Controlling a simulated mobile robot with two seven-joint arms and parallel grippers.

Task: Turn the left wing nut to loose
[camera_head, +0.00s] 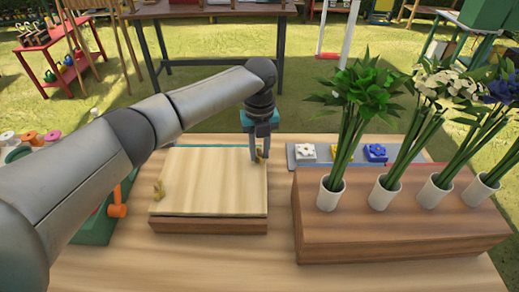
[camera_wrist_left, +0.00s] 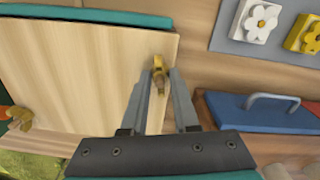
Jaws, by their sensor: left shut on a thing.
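A flower press with a pale wooden top board (camera_head: 210,185) lies on the table. One brass wing nut (camera_head: 158,190) is at the board's left edge; it also shows in the left wrist view (camera_wrist_left: 20,118). A second brass wing nut (camera_wrist_left: 158,68) is at the board's right edge in the head view. My left gripper (camera_head: 261,155) points down over this second wing nut, with its fingers on either side of it, and is shut on it. In the left wrist view the fingers (camera_wrist_left: 160,82) partly hide it. My right gripper is not in view.
Right of the press stands a wooden block (camera_head: 390,230) with several white vases of flowers. Behind it is a grey tray (camera_head: 329,163) with flower-shaped pieces. A blue lid with a handle (camera_wrist_left: 265,110) shows in the wrist view. An orange-handled tool (camera_head: 117,210) is at the left.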

